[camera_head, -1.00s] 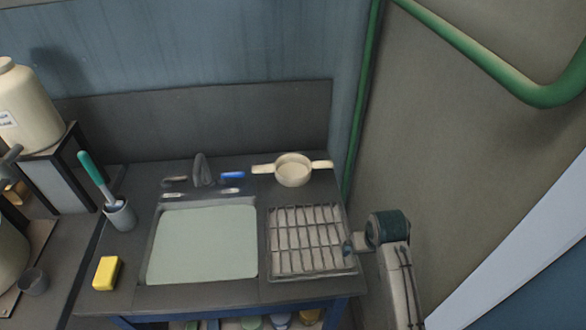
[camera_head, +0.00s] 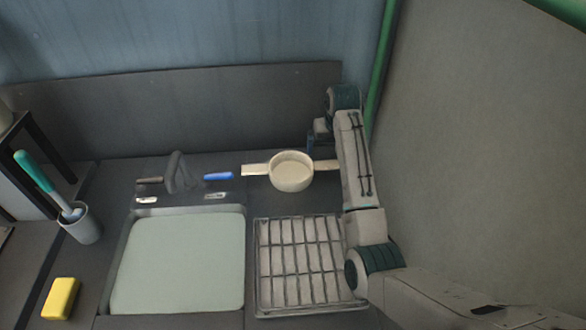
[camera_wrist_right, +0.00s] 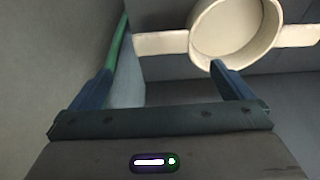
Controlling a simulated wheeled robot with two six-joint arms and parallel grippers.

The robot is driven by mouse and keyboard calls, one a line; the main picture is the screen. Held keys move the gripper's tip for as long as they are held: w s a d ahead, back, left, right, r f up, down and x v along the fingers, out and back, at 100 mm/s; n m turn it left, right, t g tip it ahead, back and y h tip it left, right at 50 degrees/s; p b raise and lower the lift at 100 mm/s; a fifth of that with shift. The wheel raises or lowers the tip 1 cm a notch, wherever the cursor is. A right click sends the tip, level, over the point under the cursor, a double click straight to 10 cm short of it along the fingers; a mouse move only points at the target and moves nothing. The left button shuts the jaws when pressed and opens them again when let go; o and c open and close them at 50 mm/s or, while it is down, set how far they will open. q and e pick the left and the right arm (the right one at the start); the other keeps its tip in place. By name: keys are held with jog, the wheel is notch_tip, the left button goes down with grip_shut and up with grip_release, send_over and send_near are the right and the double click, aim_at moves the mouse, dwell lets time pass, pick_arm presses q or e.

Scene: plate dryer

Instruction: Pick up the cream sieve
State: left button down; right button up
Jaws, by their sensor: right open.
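The cream sieve (camera_head: 291,172) is a round bowl with two flat handles, on the dark counter behind the rack. In the right wrist view the sieve (camera_wrist_right: 235,30) is at upper right, with one handle (camera_wrist_right: 160,43) reaching left across the space ahead of the fingers. My right gripper (camera_head: 312,141) is at the sieve's right-hand handle, partly hidden by its own wrist. In the wrist view its two blue fingers (camera_wrist_right: 160,85) are apart with nothing held between them. I cannot tell whether a finger touches the sieve. My left gripper is out of view.
A wire rack (camera_head: 300,312) lies in front of the sieve, beside a pale green basin (camera_head: 180,260). A blue-handled item (camera_head: 218,177) lies left of the sieve. A grey cup (camera_head: 82,228) and a yellow sponge (camera_head: 60,298) are farther left. A green pipe (camera_head: 377,90) and wall bound the right.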

aim_at(326, 164)
jog(key=x, duration=0.1)
jog(key=p+x, duration=0.1)
jog(key=x, duration=0.1)
jog(key=shift+s+a+f, duration=0.1)
jog(key=shift+s+f, duration=0.2)
jog(key=shift+f, duration=0.1)
jog(key=p+x, duration=0.2)
jog(key=x, duration=0.2)
jog(key=shift+w+a+f, duration=0.15)
jog(key=shift+f, duration=0.2)
jog(key=shift+w+f, duration=0.15)
jog(key=shift+f, duration=0.25)
jog(key=shift+c, duration=0.2)
jog(key=shift+r, duration=0.1)
jog(key=c, duration=1)
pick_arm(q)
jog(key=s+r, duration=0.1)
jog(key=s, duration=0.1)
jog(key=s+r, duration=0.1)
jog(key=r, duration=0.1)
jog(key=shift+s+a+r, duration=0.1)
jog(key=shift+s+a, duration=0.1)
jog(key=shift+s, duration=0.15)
pick_arm(e)
jog(key=shift+c, duration=0.2)
jog(key=shift+r, duration=0.1)
